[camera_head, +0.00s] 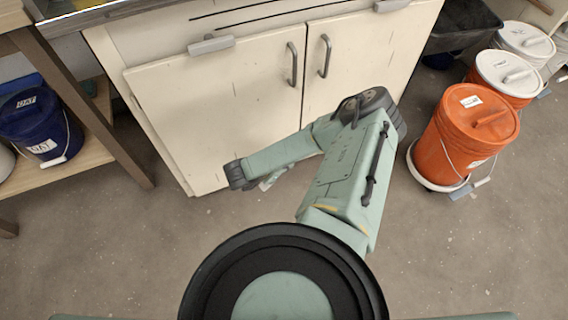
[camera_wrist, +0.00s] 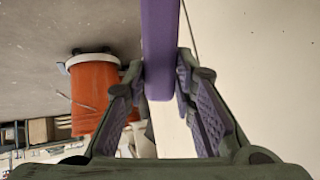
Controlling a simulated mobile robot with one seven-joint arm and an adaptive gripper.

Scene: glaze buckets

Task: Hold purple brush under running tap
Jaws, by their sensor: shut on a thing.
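The purple brush (camera_wrist: 160,45) shows in the wrist view as a flat purple bar running from the top edge down between the fingers. My gripper (camera_wrist: 160,85) is shut on it, with a textured finger pad on each side. The rest of the brush is beyond the top of the frame. In the head view my arm is folded low in front of the cream cabinet, and my gripper and the brush cannot be made out clearly there. No tap or running water shows in either view.
A cream cabinet (camera_head: 220,100) with two doors stands close ahead of my arm. An orange bucket (camera_head: 462,135) with a lid stands at right, with more buckets behind it. A blue bucket (camera_head: 38,125) sits on a wooden shelf at left. Floor (camera_head: 460,250) at lower right is clear.

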